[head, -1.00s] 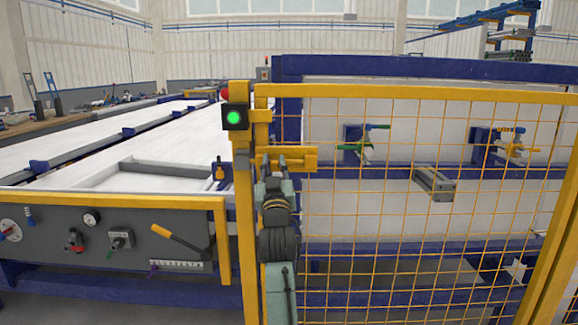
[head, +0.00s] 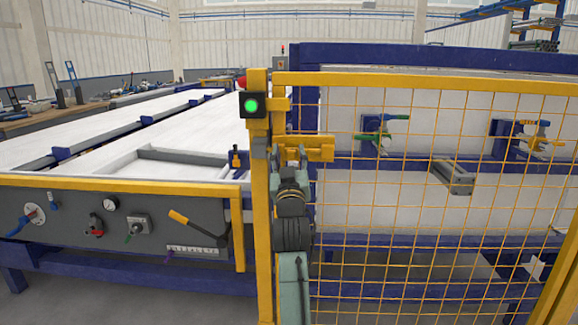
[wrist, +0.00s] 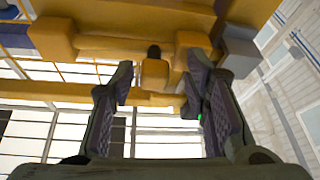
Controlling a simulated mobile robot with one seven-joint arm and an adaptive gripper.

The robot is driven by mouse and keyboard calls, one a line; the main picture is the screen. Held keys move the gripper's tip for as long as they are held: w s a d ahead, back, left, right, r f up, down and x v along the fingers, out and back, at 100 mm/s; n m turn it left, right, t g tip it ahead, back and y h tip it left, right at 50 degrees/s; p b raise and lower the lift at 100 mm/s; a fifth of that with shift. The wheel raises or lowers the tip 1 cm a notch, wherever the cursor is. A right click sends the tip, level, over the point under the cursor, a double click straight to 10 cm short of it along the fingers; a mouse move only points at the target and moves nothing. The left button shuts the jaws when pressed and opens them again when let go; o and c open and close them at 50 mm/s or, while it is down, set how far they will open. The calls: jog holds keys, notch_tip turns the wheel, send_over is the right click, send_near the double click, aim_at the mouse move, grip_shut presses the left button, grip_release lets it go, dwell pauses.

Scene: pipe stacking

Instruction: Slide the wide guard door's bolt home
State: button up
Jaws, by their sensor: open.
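The wide guard door (head: 430,78) is a yellow frame with wire mesh, standing against a yellow post (head: 260,215). Its yellow bolt assembly (head: 318,148) lies horizontally near the top at the post side. My gripper (head: 289,154) is upright in front of the bolt, open, with its fingertips at the bolt's height. In the wrist view, a yellow block with a dark round end (wrist: 154,72) shows between the open fingers (wrist: 160,95). Whether either finger touches it I cannot tell. The gripper hides part of the bolt and latch in the head view.
A box with a lit green lamp (head: 251,105) is on the post. A grey control panel (head: 75,215) with levers and a gauge stands left, below a long white table (head: 195,130). Behind the mesh are clamps (head: 378,133) and a grey block (head: 453,176).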

jog(key=a+v, duration=0.1)
jog(key=v, duration=1)
jog(key=shift+s+d+f, duration=0.15)
jog(key=shift+s+d, duration=0.1)
jog(key=shift+d, duration=0.15)
